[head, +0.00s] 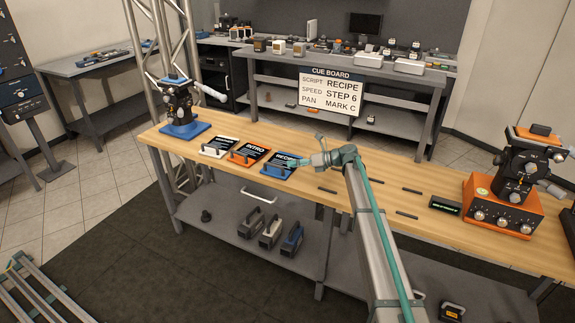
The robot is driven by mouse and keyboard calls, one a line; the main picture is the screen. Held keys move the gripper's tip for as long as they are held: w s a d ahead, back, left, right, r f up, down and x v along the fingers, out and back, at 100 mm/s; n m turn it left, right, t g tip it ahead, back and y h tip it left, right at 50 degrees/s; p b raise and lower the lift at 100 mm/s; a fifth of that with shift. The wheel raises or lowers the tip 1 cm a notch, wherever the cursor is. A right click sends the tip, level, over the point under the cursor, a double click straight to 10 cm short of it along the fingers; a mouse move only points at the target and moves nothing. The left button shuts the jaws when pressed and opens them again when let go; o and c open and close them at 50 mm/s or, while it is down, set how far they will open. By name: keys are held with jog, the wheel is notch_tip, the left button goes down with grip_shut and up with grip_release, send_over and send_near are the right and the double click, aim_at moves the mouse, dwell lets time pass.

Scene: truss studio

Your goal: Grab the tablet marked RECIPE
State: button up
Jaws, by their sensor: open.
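The blue tablet marked RECIPE (279,168) lies on the wooden bench, at the right end of a row of three tablets, with a handle along its front edge. The orange tablet marked INTRO (247,154) lies just left of it. A white-framed tablet (219,147) is at the left end, its label too small to read. My gripper (297,163) is open and empty at the right edge of the RECIPE tablet and hides a little of it. I cannot tell whether it touches the tablet or hovers over it.
The cue board (331,92) behind reads SCRIPT RECIPE, SPEED STEP 6, PAN MARK C. A blue-based device (180,112) stands left on the bench (385,190). An orange control box (502,207) and a small display (445,205) stand right. Handled blocks (270,231) sit on the lower shelf.

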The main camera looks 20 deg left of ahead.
aim_at(274, 166)
jog(key=x, duration=0.4)
jog(key=shift+a+p, duration=0.3)
jog(key=shift+p, duration=0.05)
jog(key=x, duration=0.1)
jog(key=p+x, duration=0.1)
jog(key=x, duration=0.2)
jog(key=shift+w+a+r+p, duration=0.2)
jog(key=shift+w+p, duration=0.1)
jog(key=shift+w, duration=0.05)
jog(key=shift+s+a+f, duration=0.1)
jog(key=shift+a+f, duration=0.1)
jog(key=shift+a, duration=0.25)
grip_shut()
